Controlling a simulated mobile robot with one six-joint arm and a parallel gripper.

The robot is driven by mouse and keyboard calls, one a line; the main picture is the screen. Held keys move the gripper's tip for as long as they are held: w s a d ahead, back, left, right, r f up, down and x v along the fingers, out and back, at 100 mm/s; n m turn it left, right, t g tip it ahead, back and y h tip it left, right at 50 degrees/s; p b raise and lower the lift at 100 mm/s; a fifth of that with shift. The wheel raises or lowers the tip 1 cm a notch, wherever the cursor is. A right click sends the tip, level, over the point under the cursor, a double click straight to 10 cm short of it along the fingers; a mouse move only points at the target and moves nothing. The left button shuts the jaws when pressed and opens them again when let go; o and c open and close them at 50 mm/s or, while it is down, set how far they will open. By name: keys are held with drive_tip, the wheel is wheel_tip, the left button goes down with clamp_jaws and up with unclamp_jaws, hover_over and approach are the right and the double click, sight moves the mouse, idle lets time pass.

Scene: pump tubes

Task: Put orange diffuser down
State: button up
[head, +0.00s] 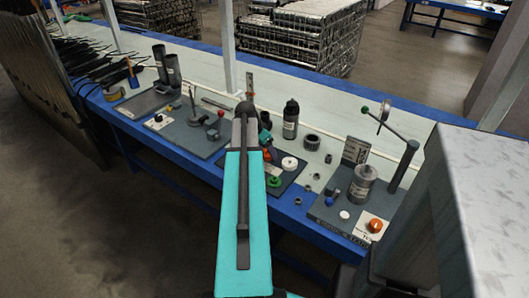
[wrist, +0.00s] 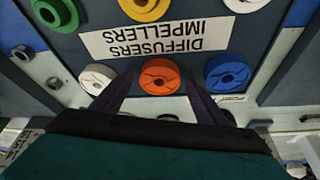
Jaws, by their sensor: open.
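My gripper (wrist: 159,84) is open, with one dark finger on each side of the orange diffuser. I cannot tell whether the fingers touch it. In the head view my teal arm reaches over the middle board and hides my fingertips and part of that board.
Green (wrist: 55,12), yellow (wrist: 144,8) and white parts line the wrist view's top edge, beyond an upside-down label (wrist: 157,37).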

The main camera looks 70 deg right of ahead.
drive_tip(key=shift+r, duration=0.1)
drive_tip(key=v, duration=1.2)
idle(0.9)
